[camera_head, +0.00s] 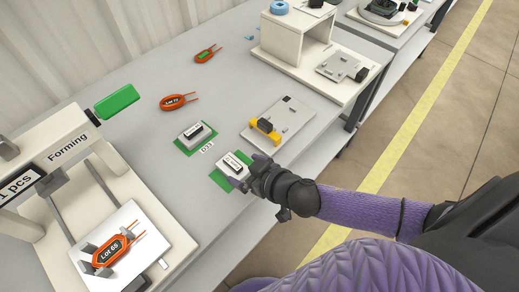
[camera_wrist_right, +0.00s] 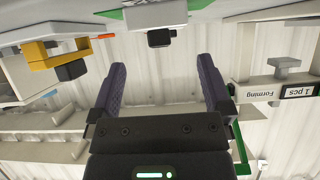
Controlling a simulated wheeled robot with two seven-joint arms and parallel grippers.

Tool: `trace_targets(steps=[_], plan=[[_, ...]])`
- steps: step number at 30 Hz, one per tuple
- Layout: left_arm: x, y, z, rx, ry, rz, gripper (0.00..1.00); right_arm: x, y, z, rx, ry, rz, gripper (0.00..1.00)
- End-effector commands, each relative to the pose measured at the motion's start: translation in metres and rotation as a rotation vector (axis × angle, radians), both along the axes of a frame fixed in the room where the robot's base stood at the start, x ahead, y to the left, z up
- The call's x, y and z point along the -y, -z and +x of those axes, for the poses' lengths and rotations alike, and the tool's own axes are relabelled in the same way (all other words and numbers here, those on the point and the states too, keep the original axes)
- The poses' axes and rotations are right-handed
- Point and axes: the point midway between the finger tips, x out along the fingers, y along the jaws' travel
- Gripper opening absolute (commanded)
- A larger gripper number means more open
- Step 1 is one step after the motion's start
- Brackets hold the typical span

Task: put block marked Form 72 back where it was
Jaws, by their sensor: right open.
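Two pale blocks with white labels lie on green mats on the bench; their print is too small to read, so I cannot tell which is Form 72. The nearer block (camera_head: 234,164) is on the nearer green mat (camera_head: 219,180), right at my right gripper (camera_head: 249,173). The farther block (camera_head: 194,132) is on its own green mat (camera_head: 182,149). In the right wrist view, my right gripper (camera_wrist_right: 161,75) is open, with nothing between its fingers. A pale block with a black knob (camera_wrist_right: 160,38) shows beyond the fingertips. My left gripper is not in view.
A forming fixture (camera_head: 65,143) holds an orange coil marked Lot 65 (camera_head: 113,249) at left. A coil marked Lot 72 (camera_head: 174,102) lies on the bench, with another coil (camera_head: 206,55) behind. A grey plate with a yellow part (camera_head: 264,131) lies to the right. A shelf (camera_head: 296,38) stands at the back.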

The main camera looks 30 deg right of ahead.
Motion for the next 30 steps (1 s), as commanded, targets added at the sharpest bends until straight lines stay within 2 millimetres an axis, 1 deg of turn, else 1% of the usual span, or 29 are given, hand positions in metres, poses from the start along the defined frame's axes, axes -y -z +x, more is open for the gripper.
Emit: trace_targets(steps=[1, 3, 6, 9, 12, 24, 26, 28, 29, 30], plan=[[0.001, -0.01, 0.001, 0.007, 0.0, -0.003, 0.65, 0.004, -0.012, -0.013, -0.002, 0.0, 0.001, 1.0], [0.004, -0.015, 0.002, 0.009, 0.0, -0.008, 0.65, 0.009, -0.02, -0.027, -0.001, -0.001, 0.0, 1.0], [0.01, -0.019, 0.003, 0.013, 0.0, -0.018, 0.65, 0.015, -0.027, -0.042, -0.001, 0.001, -0.001, 1.0], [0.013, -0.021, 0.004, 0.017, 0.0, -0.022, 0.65, 0.018, -0.031, -0.05, 0.001, 0.0, 0.0, 1.0], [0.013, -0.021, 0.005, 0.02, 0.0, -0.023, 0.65, 0.019, -0.032, -0.053, 0.001, 0.0, 0.0, 1.0], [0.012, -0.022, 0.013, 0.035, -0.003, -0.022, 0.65, 0.021, -0.031, -0.052, -0.002, 0.004, -0.006, 1.0], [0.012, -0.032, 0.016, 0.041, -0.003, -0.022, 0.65, 0.031, -0.025, -0.052, -0.027, 0.031, -0.039, 1.0], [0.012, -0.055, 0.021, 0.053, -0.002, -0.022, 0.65, 0.054, -0.008, -0.059, -0.106, 0.088, -0.117, 1.0], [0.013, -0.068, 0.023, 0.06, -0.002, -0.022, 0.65, 0.066, 0.004, -0.067, -0.159, 0.117, -0.157, 1.0], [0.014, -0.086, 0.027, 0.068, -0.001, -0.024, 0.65, 0.08, 0.021, -0.085, -0.248, 0.154, -0.208, 1.0]])
